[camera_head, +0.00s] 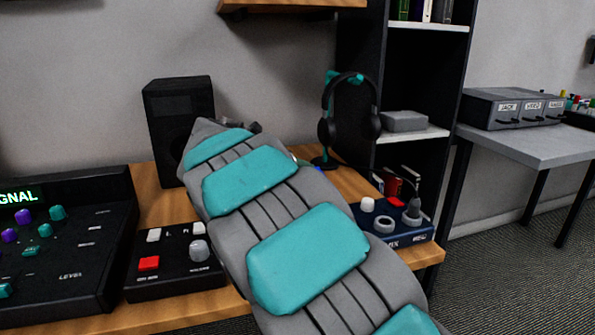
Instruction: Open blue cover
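No blue cover can be clearly made out. My grey arm with teal pads crosses the middle of the view and hides part of the wooden desk. A dark blue control box (407,238) stands on the desk to the right of my arm, with a white button, a red button and grey knobs on top; its left part is hidden by the arm. A small bright blue bit (318,168) shows at the arm's right edge, too small to identify.
A black box (173,277) with a red button and a large black console (65,245) are on the left. A black speaker (178,125) and headphones on a stand (325,128) are at the back. A shelf (430,135) and a grey table (530,148) are on the right.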

